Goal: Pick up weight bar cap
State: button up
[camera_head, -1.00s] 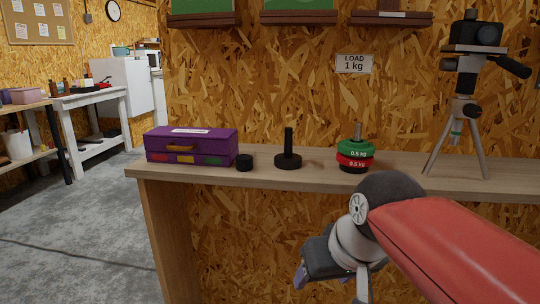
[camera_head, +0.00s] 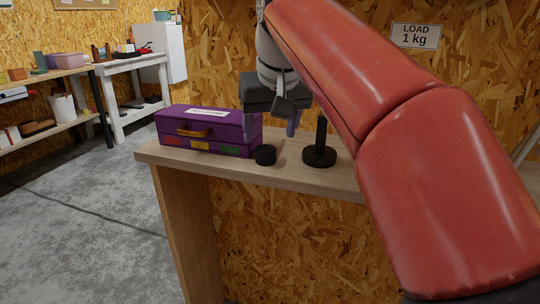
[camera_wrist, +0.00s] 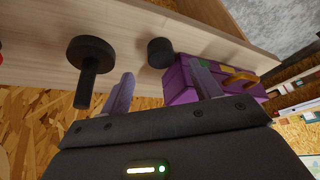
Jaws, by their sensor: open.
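The weight bar cap, a small black cylinder (camera_head: 265,155), stands on the wooden bench between the purple case and the black weight bar. In the wrist view the cap (camera_wrist: 160,52) lies ahead of my gripper, between the lines of its two fingers and apart from them. My gripper (camera_head: 270,128) is above the bench near the cap, with its fingers open and empty. The weight bar, an upright black post on a round base (camera_head: 319,156), stands just right of the cap; it also shows at left in the wrist view (camera_wrist: 91,56).
The purple case (camera_head: 228,146) with an orange handle sits close left of the cap. The bench top (camera_head: 290,176) has a clear front strip. A "LOAD 1 kg" sign (camera_head: 414,36) hangs on the wall. My red arm hides the right part of the bench.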

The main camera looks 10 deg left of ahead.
aim_at(266, 149)
jog(key=x, duration=0.5)
jog(key=shift+a+b, duration=0.15)
jog(key=shift+b, duration=0.25)
jog(key=c, duration=1.1)
